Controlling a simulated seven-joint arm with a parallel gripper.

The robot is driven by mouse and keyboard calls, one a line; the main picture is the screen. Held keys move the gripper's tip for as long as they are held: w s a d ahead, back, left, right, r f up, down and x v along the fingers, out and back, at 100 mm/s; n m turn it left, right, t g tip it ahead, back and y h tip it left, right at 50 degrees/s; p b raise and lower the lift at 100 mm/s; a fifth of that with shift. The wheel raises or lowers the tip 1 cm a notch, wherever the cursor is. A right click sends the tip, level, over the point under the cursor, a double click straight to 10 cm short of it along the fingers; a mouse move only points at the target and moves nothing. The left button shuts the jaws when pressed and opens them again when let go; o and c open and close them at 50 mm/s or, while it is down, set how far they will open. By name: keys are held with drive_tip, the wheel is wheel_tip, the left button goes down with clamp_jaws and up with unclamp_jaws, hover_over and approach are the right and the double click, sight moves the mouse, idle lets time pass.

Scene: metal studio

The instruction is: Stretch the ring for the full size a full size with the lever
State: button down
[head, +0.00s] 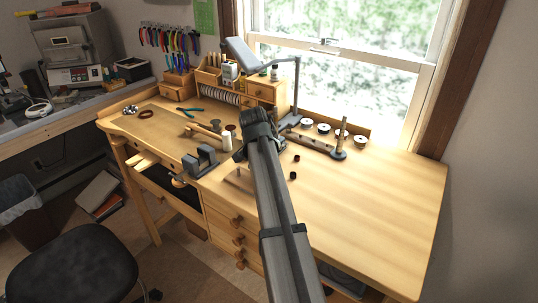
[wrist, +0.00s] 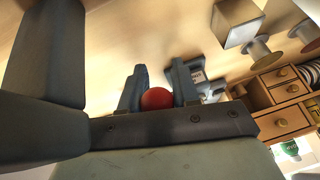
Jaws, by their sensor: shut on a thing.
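In the wrist view, a round red knob (wrist: 157,98) sits between the two fingers of my gripper (wrist: 158,84). The fingers are shut on it from both sides. The knob looks like the end of the lever; the rest of the lever is hidden. A dark grey part with a pale label (wrist: 198,74) shows just behind the right finger; I cannot tell whether it belongs to the stretcher. In the head view, my gripper is over the middle of the bench, its fingertips hidden by my arm. I cannot make out the ring.
The wooden bench (head: 370,210) is clear at the right. A grey vise-like block (head: 200,160) is left of my arm. An upright rod on a round base (head: 341,140) and several white-topped spools stand near the window. A lamp (head: 243,54) and small drawers (head: 262,92) stand behind.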

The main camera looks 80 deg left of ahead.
drive_tip(key=c, duration=0.9)
unclamp_jaws()
drive_tip(key=shift+w, duration=0.2)
drive_tip(key=shift+c, duration=0.2)
drive_tip(key=v, duration=1.3)
drive_tip(key=shift+s+r, duration=0.2)
drive_tip(key=shift+r, duration=0.15)
drive_tip(key=shift+d, duration=0.15)
